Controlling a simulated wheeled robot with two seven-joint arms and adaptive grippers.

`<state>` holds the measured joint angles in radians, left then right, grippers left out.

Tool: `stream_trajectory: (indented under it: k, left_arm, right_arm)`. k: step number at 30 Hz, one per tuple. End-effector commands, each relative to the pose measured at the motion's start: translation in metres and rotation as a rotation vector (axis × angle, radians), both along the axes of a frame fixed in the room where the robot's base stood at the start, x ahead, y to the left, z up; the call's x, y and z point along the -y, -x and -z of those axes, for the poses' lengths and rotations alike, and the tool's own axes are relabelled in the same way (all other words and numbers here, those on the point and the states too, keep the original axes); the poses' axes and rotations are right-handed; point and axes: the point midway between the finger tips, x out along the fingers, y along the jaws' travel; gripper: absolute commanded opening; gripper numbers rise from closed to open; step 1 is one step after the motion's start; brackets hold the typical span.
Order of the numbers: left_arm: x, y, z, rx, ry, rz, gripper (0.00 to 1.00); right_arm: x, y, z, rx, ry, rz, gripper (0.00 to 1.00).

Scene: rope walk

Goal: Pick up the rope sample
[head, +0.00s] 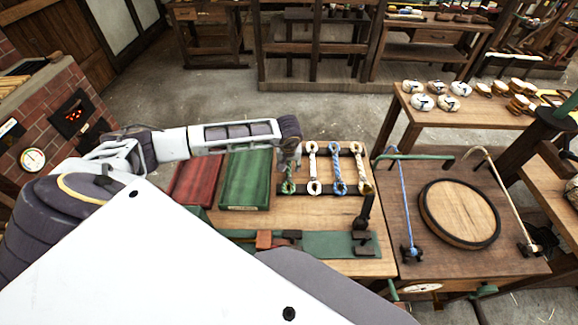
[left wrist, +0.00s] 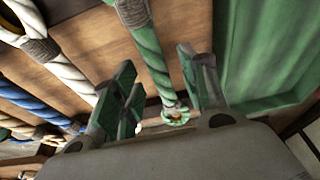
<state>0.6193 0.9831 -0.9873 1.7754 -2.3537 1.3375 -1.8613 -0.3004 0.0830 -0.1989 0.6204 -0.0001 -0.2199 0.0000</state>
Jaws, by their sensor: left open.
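Several short rope samples hang in a row on a dark rack at the back of the workbench: a green one (head: 288,186), a white one (head: 312,168), a blue-and-white one (head: 337,170) and a cream one (head: 361,170). My left gripper (head: 291,160) is over the green sample and hides its upper part. In the left wrist view my left gripper (left wrist: 158,62) is open, with the green rope (left wrist: 150,62) running between its two fingers. I cannot tell whether the fingers touch the rope. My right gripper is not in view.
To the right, a table holds a round wooden disc (head: 459,214) and a blue rope (head: 404,200). A bench behind carries several white coils (head: 422,102).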

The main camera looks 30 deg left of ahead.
Motion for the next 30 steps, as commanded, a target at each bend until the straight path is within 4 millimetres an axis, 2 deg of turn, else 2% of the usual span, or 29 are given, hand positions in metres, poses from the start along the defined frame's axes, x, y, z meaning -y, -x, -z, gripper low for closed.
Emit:
stream_trajectory:
  k: [5, 15, 25, 30]
  left_arm:
    - [0.0000, -0.0001, -0.0003, 0.000, 0.000, 0.000, 0.44]
    - [0.0000, -0.0001, -0.0004, 0.000, 0.000, 0.000, 0.00]
    - [0.0000, -0.0004, -0.0016, 0.001, 0.001, -0.001, 0.00]
    - [0.0002, -0.0012, -0.0094, 0.003, 0.002, 0.000, 0.00]
  right_arm:
    - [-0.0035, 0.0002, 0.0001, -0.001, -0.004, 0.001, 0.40]
    - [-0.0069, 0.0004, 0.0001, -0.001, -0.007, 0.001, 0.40]
    - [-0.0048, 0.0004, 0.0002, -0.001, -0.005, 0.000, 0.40]
    - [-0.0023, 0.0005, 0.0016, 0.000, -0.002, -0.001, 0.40]
